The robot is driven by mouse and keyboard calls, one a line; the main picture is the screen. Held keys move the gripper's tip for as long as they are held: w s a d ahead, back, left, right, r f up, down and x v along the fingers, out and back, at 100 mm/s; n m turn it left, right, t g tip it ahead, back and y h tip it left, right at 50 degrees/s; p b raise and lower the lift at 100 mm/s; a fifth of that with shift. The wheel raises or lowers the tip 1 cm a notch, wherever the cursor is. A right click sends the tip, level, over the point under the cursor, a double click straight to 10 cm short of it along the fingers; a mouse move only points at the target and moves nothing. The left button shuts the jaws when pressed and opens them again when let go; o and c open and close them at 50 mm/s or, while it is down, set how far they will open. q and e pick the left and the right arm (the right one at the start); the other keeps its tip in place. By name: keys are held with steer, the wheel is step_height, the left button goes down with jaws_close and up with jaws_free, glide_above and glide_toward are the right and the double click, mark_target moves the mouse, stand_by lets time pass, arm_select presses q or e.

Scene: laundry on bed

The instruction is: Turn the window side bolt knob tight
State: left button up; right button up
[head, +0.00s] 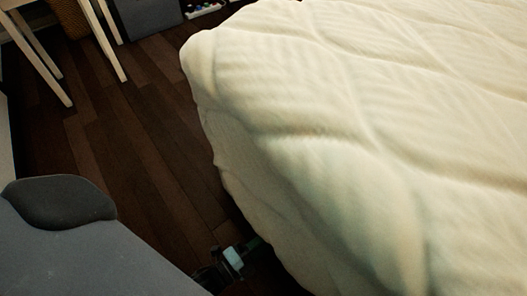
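No window, side bolt or knob shows in the head view. A small dark mechanical part with a pale block (234,258) shows low in the picture, beside the bed's lower edge. It looks like the end of my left arm, but its fingertips are too dark and small to make out. I cannot tell whether it is open or shut, or whether it touches the bed cover. My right gripper is not in view.
A bed with a cream quilted cover (340,120) fills the right side. Dark wooden floor (150,130) lies clear along its left. White furniture legs (104,40), a grey bin (148,17) and a wicker basket (70,17) stand at the upper left.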

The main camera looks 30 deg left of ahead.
arm_select(q)
steer(key=shift+m, duration=1)
steer(key=o, duration=1)
steer(key=shift+c, duration=0.2)
steer(key=shift+s, duration=0.1)
steer(key=p+v, duration=0.1)
steer(key=v, duration=0.6)
steer(key=shift+s, duration=0.3)
steer(key=shift+a+r+p, duration=0.1)
steer(key=shift+p, duration=0.2)
